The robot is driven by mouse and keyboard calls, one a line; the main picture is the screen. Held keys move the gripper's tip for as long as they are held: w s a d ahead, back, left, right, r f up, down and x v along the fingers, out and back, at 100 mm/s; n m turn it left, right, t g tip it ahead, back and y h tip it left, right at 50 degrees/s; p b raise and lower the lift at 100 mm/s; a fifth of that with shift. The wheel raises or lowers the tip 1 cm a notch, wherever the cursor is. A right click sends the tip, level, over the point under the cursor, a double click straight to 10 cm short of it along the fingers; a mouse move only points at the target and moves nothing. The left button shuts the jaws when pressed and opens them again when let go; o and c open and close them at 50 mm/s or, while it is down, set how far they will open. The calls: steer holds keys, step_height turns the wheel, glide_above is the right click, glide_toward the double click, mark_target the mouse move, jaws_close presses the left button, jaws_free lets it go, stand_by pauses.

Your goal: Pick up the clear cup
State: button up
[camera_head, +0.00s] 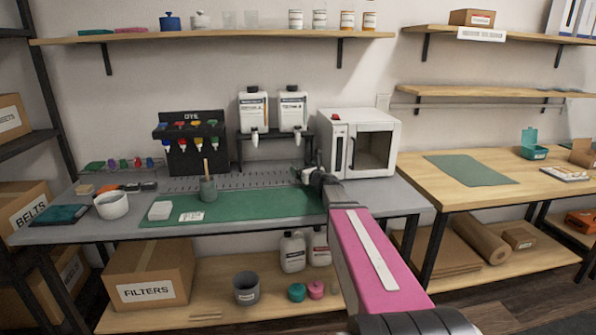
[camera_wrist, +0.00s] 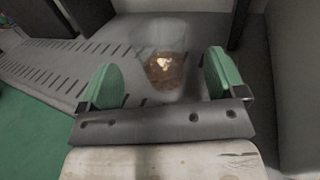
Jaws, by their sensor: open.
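A clear cup (camera_wrist: 161,45) with something brown and shiny in its lower part stands on the grey slotted surface in the wrist view. My gripper (camera_wrist: 165,78) is open, with one green fingertip pad on each side of the picture and the cup in the space between and just beyond them. I see a gap on both sides of the cup. In the head view my gripper (camera_head: 301,176) is low over the back right of the workbench, near the bottle stand. The cup cannot be made out there.
A white oven-like box (camera_head: 380,142) stands just right of my gripper, and a black stand with two white bottles (camera_head: 253,108) is behind it. A dye dispenser (camera_head: 190,140) is further left. The green mat (camera_head: 240,207) is mostly clear. More clear cups (camera_head: 229,20) are on the upper shelf.

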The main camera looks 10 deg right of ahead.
mark_target(301, 166)
steer(key=x, duration=0.4)
steer(key=shift+w+a+r, duration=0.1)
steer(key=shift+w+r, duration=0.05)
steer(key=shift+w, duration=0.2)
steer(key=shift+s, duration=0.1)
steer(key=shift+c, duration=0.4)
steer(key=c, duration=1)
steer(key=shift+r, duration=0.2)
steer(key=shift+c, duration=0.2)
